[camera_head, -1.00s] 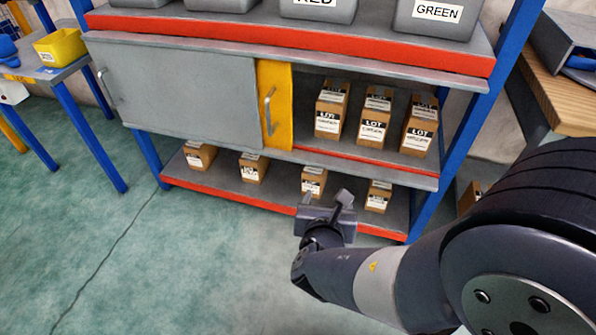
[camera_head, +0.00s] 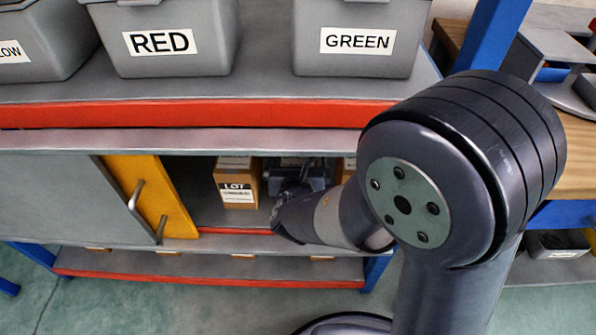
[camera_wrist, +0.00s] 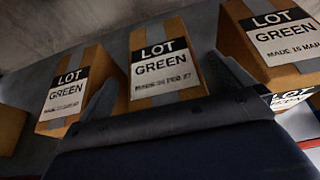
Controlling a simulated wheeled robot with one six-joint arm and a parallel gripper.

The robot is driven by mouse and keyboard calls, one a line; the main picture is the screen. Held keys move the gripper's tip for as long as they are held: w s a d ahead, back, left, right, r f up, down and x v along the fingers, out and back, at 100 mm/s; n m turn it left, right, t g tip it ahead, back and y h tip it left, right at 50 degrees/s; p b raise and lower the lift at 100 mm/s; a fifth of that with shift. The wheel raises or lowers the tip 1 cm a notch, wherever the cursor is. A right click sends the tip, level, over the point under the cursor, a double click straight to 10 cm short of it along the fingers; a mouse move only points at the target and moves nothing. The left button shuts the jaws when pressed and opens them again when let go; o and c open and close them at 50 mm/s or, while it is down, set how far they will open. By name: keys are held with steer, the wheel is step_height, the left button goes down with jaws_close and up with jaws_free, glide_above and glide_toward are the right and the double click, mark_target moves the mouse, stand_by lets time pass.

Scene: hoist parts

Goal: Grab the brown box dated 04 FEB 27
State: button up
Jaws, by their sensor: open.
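My gripper (camera_head: 297,172) reaches into the open right part of the shelf cabinet. In the wrist view my gripper (camera_wrist: 163,70) is open, with one finger on each side of the front of a middle brown box (camera_wrist: 155,42). That box's label reads LOT GREEN, and its small date line looks like FEB 27, with the day too blurred to be sure. A left brown box (camera_wrist: 75,90) also reads LOT GREEN; its date is unreadable. I cannot tell whether the fingers touch the middle box.
A grey sliding panel (camera_head: 60,200) and a yellow door (camera_head: 150,195) with handles stand left of the opening. A grey shelf with a red edge (camera_head: 200,114) and grey bins lies above. A blue post (camera_head: 490,35) stands at right.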

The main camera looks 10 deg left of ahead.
steer(key=x, duration=0.3)
steer(key=shift+w+f, duration=0.15)
steer(key=shift+w, duration=0.15)
steer(key=c, duration=1.9)
steer(key=shift+a, duration=0.1)
steer(key=shift+c, duration=0.3)
